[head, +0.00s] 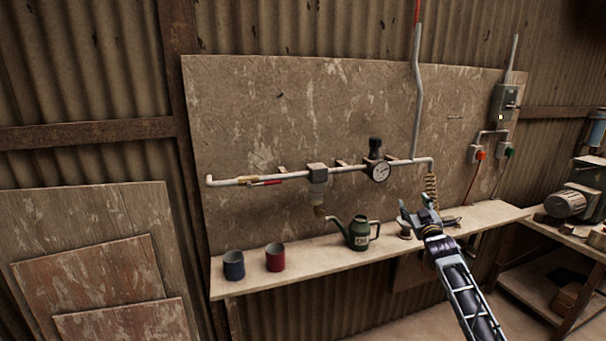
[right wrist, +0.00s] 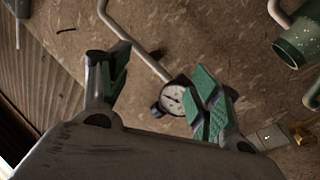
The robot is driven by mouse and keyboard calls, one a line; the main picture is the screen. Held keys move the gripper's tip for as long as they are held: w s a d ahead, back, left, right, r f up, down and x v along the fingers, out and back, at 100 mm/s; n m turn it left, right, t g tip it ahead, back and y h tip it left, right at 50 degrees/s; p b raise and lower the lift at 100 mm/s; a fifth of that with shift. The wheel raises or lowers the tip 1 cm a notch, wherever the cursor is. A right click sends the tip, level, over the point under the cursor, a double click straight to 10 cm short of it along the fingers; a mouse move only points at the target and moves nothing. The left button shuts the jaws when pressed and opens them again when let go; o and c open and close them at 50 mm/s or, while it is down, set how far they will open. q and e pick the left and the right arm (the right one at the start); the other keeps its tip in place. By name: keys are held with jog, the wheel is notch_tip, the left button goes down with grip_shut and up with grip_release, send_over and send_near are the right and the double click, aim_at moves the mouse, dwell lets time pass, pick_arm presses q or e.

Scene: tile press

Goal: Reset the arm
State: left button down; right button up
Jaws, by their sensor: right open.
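My right gripper (head: 418,212) is raised in front of the shelf's right part in the head view, with its arm coming up from the lower right. In the right wrist view its two green-padded fingers (right wrist: 165,95) stand wide apart with nothing between them. A round pressure gauge (right wrist: 174,97) shows beyond the fingers, apart from them. The same gauge (head: 379,172) sits on the wall pipe in the head view. My left gripper is in neither view.
The narrow shelf (head: 310,262) holds a blue cup (head: 234,265), a red cup (head: 275,257) and a green oil can (head: 359,234). A coiled hose (head: 431,188) hangs close to my right gripper. A motor (head: 566,204) stands on the bench at right.

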notch_tip(320, 180, down, 16)
jog(key=s+g, duration=0.2)
jog(key=g, duration=0.1)
jog(key=s+a+f+g, duration=0.1)
jog(key=s+f+g, duration=0.1)
jog(key=s+f, duration=0.8)
jog(key=s+a+f+g, duration=0.2)
jog(key=s+f, duration=0.1)
jog(key=f, duration=1.2)
jog(key=s+a+f+g, duration=0.1)
jog(key=s+f+g, duration=0.1)
jog(key=s+f, duration=0.8)
jog(key=s+a+f+g, duration=0.2)
jog(key=s+f+g, duration=0.1)
jog(key=s+f, duration=0.85)
jog(key=s+a+f+g, duration=0.2)
jog(key=s+f, duration=0.9)
jog(key=s, duration=0.1)
jog(key=s+a+f+g, duration=0.1)
jog(key=s+f+g, duration=0.1)
jog(key=s, duration=1.2)
jog(key=s+a+f+g, duration=0.2)
jog(key=s+f, duration=0.3)
jog(key=s, duration=0.9)
jog(key=shift+f+m+y, duration=0.2)
jog(key=shift+m+y, duration=0.2)
